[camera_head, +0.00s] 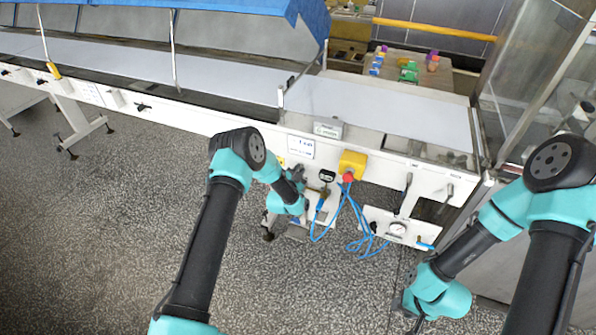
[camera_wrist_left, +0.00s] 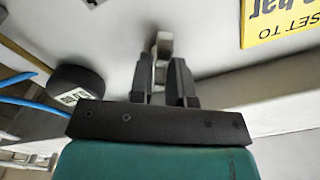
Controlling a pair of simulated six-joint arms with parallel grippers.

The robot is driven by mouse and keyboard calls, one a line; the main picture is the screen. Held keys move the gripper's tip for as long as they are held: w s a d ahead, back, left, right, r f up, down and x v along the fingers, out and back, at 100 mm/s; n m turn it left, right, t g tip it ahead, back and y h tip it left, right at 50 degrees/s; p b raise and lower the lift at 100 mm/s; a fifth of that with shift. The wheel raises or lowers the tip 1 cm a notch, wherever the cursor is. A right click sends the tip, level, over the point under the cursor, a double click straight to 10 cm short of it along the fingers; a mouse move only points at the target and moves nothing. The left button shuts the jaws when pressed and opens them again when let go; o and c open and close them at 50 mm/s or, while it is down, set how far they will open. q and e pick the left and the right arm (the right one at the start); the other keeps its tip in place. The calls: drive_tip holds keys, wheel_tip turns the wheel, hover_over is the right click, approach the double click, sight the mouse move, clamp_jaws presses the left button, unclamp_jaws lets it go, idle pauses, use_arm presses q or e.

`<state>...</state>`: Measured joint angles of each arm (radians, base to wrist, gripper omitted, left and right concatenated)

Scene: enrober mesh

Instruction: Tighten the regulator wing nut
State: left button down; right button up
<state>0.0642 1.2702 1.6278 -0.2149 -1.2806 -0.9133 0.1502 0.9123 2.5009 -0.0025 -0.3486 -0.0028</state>
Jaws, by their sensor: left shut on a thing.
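In the left wrist view a small pale grey metal piece, which looks like the wing nut (camera_wrist_left: 163,42), stands out from the white machine panel (camera_wrist_left: 205,40). My left gripper (camera_wrist_left: 161,75) is shut on it, with one dark finger on each side. In the head view my left gripper (camera_head: 297,172) is against the front panel of the conveyor machine, below a white label, and it hides the wing nut. My right gripper (camera_head: 405,303) is low at the lower right, apart from the machine, and its fingers cannot be made out.
A black round device (camera_wrist_left: 76,90) is beside the left gripper, and a yellow label (camera_wrist_left: 280,20) is on the panel.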

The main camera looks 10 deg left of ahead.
use_arm(q)
drive_tip(key=shift+d+f+m, duration=0.1)
drive_tip(key=shift+f+m, duration=0.05)
drive_tip(key=shift+m, duration=5.45)
drive_tip(key=c, duration=1.2)
unclamp_jaws()
drive_tip(key=shift+o, duration=0.2)
drive_tip(key=shift+f, duration=0.1)
drive_tip(key=shift+s, duration=0.15)
drive_tip(key=s+a, duration=0.2)
drive_tip(key=s, duration=1.5)
drive_tip(key=shift+a, duration=0.3)
drive_tip(key=shift+o, duration=0.2)
